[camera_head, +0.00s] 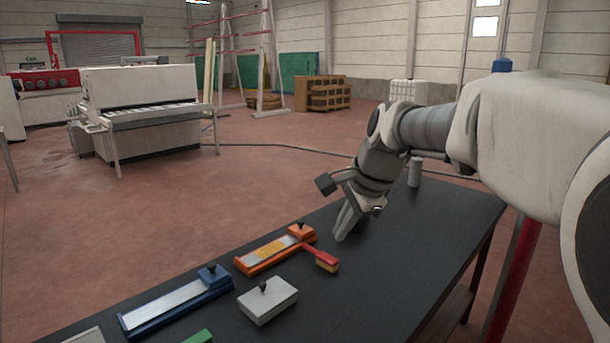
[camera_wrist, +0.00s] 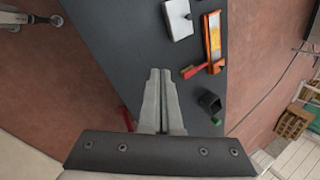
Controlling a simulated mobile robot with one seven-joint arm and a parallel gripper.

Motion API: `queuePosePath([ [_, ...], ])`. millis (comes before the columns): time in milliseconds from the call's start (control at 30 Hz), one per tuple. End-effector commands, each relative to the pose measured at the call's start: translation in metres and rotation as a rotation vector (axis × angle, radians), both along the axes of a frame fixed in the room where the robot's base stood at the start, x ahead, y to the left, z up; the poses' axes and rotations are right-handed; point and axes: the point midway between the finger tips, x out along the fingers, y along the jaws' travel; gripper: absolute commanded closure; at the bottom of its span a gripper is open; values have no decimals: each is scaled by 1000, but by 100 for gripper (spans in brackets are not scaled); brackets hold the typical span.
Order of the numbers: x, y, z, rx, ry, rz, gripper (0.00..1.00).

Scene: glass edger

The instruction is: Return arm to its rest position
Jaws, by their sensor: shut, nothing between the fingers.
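My gripper (camera_head: 346,222) hangs over the dark workbench (camera_head: 400,262) in the head view, fingers pointing down and tilted. In the wrist view my gripper (camera_wrist: 160,80) shows its two grey fingers together, with nothing between them. My arm reaches in from the right of the head view, bent at the wrist. The gripper is to the right of the orange tray (camera_head: 262,264) and the red-handled brush (camera_head: 322,258). It appears to be above the bench top, but the exact height is hard to tell.
A blue tray (camera_head: 175,308) and a white lidded box (camera_head: 267,301) are on the bench's near left. A grey cylinder (camera_head: 415,172) stands behind my wrist. A white machine (camera_head: 145,105) and wooden crates (camera_head: 323,93) stand beyond. Bench top around the gripper is mostly clear.

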Motion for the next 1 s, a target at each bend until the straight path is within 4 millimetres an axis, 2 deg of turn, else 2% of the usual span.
queuePosePath([
  [33, -17, -6, 4, -31, -23, 51, 100],
  [267, -87, -29, 5, -208, -112, 322, 100],
  [600, -187, -55, -21, -503, -202, 730, 100],
  [800, -229, -67, -44, -655, -223, 928, 100],
  [1000, -246, -72, -56, -724, -224, 1020, 100],
])
